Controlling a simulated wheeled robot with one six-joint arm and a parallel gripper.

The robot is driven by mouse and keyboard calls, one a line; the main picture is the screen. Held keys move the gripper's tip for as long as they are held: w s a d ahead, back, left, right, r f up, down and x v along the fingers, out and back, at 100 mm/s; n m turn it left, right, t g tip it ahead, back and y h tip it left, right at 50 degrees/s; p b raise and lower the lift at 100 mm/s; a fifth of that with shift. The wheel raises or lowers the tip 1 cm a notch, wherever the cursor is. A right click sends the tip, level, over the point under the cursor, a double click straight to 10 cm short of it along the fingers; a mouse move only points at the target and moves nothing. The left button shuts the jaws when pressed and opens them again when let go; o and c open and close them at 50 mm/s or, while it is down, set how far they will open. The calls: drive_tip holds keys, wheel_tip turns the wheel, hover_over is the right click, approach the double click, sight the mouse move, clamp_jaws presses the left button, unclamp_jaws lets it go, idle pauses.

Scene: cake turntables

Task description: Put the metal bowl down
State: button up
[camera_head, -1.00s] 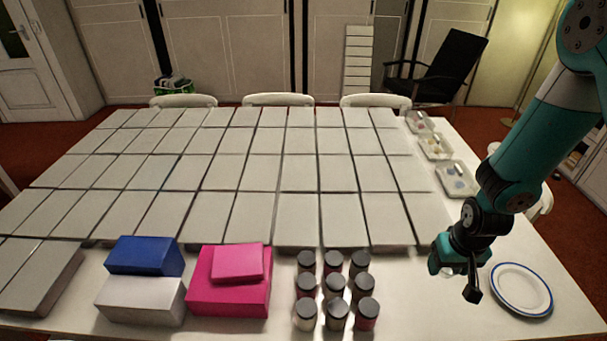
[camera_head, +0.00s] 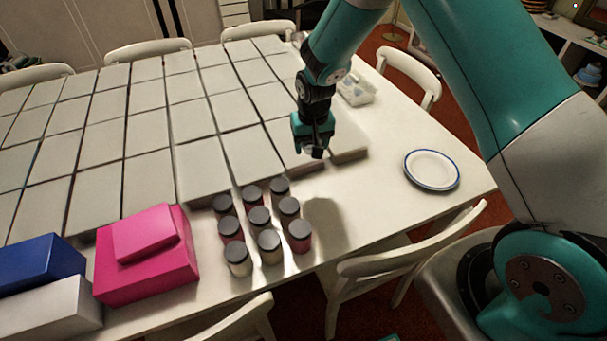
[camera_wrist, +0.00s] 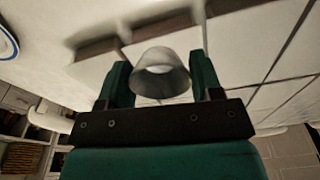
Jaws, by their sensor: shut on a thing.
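My gripper (camera_head: 314,150) is over the table, above the near right corner of the block of white slabs and behind the jars. In the wrist view its two green fingers (camera_wrist: 160,75) are closed on either side of a small grey metal bowl (camera_wrist: 161,84). The bowl's round opening faces the wrist camera. In the head view the bowl is mostly hidden by the fingers. The bowl appears held above the table, though its exact height is hard to tell.
Several dark-lidded jars (camera_head: 259,218) stand in rows in front of the slabs (camera_head: 200,165). A blue-rimmed white plate (camera_head: 432,170) lies at the right. Pink boxes (camera_head: 146,272) are at the near left, and a clear tray (camera_head: 356,92) is behind. Bare table lies between jars and plate.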

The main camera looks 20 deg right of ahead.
sight(310, 186)
wheel_tip(310, 186, down, 14)
drive_tip(key=shift+r+p, duration=0.1)
drive_tip(key=shift+p, duration=1.05)
drive_tip(key=o, duration=0.9)
